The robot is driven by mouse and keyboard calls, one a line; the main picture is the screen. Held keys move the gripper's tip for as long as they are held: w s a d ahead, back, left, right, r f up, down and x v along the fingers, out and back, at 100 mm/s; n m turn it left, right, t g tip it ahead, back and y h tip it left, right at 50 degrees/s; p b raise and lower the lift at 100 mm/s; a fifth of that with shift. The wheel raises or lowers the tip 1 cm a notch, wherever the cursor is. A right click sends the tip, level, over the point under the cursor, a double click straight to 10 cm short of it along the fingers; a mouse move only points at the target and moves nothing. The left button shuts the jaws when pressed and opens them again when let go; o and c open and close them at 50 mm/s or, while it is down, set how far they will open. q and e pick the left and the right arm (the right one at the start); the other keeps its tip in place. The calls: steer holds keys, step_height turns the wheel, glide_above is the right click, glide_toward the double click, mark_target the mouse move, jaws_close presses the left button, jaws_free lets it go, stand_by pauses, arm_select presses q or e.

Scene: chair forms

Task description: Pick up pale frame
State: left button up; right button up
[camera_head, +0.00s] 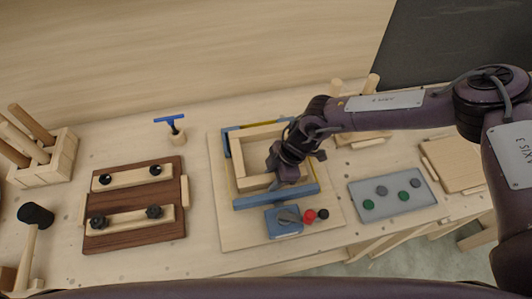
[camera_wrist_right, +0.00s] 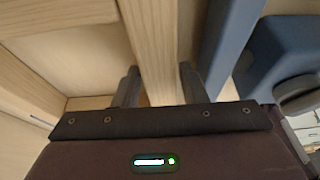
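The pale frame (camera_head: 251,131) is a light wooden rectangle lying between blue guide bars on a pale board, left of centre. My right gripper (camera_head: 276,182) reaches down at the frame's near right part, and the arm hides that corner. In the right wrist view a pale wooden bar (camera_wrist_right: 150,50) of the frame runs between the two fingers of my right gripper (camera_wrist_right: 160,80). One finger is on each side, close to the wood. I cannot tell whether they press on it. My left gripper is not in view.
A blue bar (camera_head: 277,197) and a blue clamp block (camera_head: 284,221) with red and black knobs lie just in front of the gripper. A grey plate (camera_head: 392,196) with discs is to the right. A dark board (camera_head: 133,219) with two pale bars is to the left.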

steer(key=c, duration=0.6)
jaws_close()
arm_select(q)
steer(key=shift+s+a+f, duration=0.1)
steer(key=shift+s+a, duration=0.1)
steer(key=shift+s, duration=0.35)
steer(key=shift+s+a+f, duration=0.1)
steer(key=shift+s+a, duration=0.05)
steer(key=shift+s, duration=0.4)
arm_select(e)
steer(key=shift+w, duration=0.1)
steer(key=shift+r, duration=0.1)
